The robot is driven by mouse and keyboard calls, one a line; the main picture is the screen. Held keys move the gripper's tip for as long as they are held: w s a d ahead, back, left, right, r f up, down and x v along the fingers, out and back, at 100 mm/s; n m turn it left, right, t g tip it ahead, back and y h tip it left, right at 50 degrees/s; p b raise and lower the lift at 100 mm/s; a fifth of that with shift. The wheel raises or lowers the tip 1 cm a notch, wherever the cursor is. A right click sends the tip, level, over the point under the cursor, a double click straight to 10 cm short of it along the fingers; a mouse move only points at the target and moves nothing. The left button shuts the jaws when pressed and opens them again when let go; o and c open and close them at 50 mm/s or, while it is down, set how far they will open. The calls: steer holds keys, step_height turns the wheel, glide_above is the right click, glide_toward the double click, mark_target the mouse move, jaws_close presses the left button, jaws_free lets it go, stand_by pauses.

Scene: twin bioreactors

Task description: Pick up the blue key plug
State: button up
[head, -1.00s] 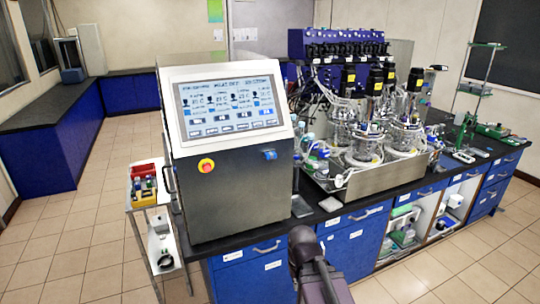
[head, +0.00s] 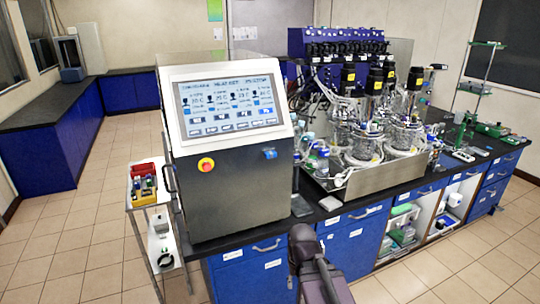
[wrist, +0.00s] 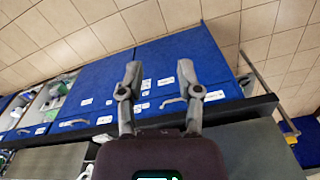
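The blue key plug (head: 270,153) is a small blue piece on the front of the grey control console (head: 240,190), below the right side of its screen. It sits to the right of the red button with a yellow surround (head: 206,164). I cannot make out the plug in the wrist view. My gripper (wrist: 159,76) shows in the wrist view with its two fingers spread apart and nothing between them. Blue cabinet fronts lie beyond the fingers. In the head view my arm is at the bottom middle, below and in front of the console; its fingers cannot be made out there.
The bioreactor vessels (head: 365,140) stand in a metal tray right of the console. The black bench edge (head: 340,210) runs above blue drawers (head: 355,245). The tiled floor in front is clear.

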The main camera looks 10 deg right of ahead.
steer(key=o, duration=0.3)
steer(key=shift+w+r+m, duration=0.3)
steer(key=shift+w+r, duration=0.05)
steer(key=shift+o, duration=0.9)
steer(key=w+a+r+m+t+y+p, duration=0.1)
steer(key=w+r+m+t+p, duration=0.1)
steer(key=w+r+m+p, duration=0.2)
steer(key=w+m, duration=0.2)
steer(key=shift+w+a+r+t+y, duration=0.3)
steer(key=shift+w+r, duration=0.1)
steer(key=m+t+y+p, duration=0.2)
steer(key=m+t+p, duration=0.95)
steer(key=m, duration=1.45)
glide_toward(271, 153)
steer(key=s+d+r+g+p, duration=0.1)
steer(key=s+r, duration=0.2)
steer(key=shift+f, duration=0.15)
steer(key=shift+b+x, duration=1.55)
steer(key=shift+x, duration=2.7)
steer(key=shift+d+f, duration=0.1)
